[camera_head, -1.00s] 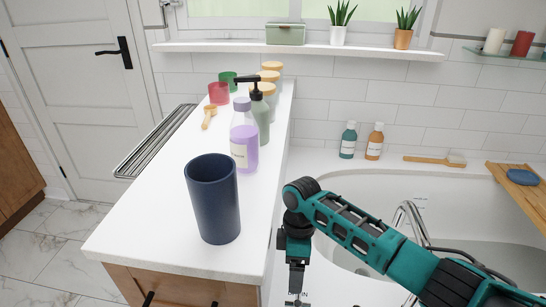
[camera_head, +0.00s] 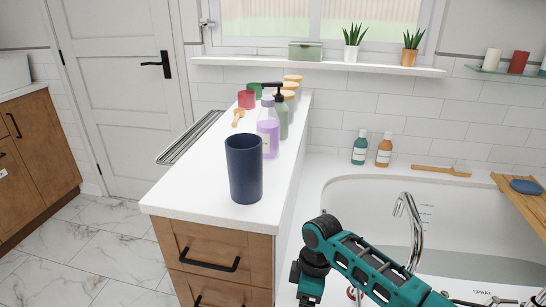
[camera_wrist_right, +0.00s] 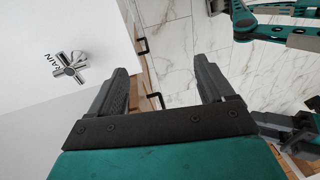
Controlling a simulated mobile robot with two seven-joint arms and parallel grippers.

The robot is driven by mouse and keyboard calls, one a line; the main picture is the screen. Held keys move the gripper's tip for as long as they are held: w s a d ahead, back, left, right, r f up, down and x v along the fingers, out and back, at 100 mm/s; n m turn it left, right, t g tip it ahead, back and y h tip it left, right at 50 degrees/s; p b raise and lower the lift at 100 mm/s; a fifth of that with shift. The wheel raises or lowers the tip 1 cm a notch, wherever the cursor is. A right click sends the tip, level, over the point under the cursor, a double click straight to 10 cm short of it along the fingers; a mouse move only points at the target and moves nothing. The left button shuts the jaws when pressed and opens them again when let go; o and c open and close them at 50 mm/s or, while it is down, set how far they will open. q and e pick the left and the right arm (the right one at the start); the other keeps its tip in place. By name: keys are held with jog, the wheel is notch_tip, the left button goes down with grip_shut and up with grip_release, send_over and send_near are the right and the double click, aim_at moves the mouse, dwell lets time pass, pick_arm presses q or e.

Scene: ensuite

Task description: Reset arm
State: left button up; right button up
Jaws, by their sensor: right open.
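My right arm, teal and black, comes in from the lower right of the head view over the bathtub's near end. Its wrist (camera_head: 308,285) hangs down beside the counter's right side, and the gripper is cut off by the bottom edge. In the right wrist view my right gripper (camera_wrist_right: 163,72) is open, with nothing between its two dark fingers. Marble floor and the edge of the drawer cabinet show beyond them. My left gripper does not show in the head view. Teal arm parts of mine show at the upper right of the right wrist view.
A dark blue cup (camera_head: 244,170) stands near the front of the white counter (camera_head: 200,190). Behind it are a purple bottle (camera_head: 268,135), a pump bottle and several jars. The bathtub (camera_head: 460,210) with its chrome tap (camera_head: 413,225) lies right. Marble floor (camera_head: 90,250) is clear at left.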

jog(key=s+a+f+m+t+y+p, duration=0.3)
jog(key=s+f+m+t+y, duration=0.15)
jog(key=s+m+t, duration=0.2)
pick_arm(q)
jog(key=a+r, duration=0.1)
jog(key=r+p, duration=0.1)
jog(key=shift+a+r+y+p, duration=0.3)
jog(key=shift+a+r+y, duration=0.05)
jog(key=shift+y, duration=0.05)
pick_arm(e)
jog(key=s+d+r+m+t+h, duration=0.2)
jog(key=s+d+r+m+t, duration=0.1)
jog(key=d, duration=0.3)
jog(key=s+d+r+m+t+h, duration=0.1)
jog(key=s+d+r+m+t, duration=0.2)
jog(key=d, duration=0.4)
jog(key=shift+s+d+r+h, duration=0.25)
jog(key=shift+s+h, duration=0.1)
jog(key=shift+s, duration=0.5)
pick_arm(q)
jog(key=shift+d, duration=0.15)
